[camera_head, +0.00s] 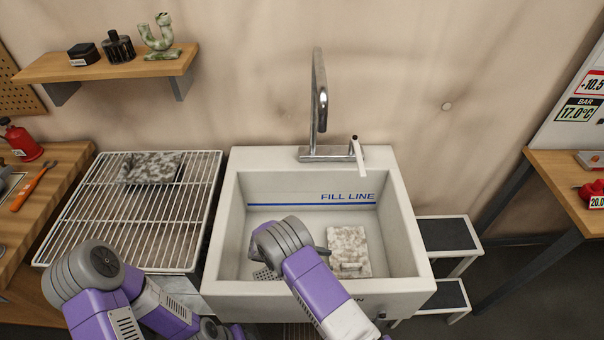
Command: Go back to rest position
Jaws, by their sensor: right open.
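My right arm reaches over the white sink (219,235) from the bottom. Its grey rounded joint is over the basin, and the small dark part that shows of my right gripper (323,250) is beside it, open, mostly hidden by the arm. A speckled grey-white block (348,250) with a handle lies in the basin to its right, apart from it as far as I can tell. My left arm is folded at the bottom left, in front of the wire rack; its gripper does not show.
A wire rack (110,225) left of the sink holds a speckled slab (151,167). The chrome faucet (319,95) rises behind the basin. A step stool (447,235) and a wooden table (570,185) stand at right. A wooden shelf (110,68) hangs upper left.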

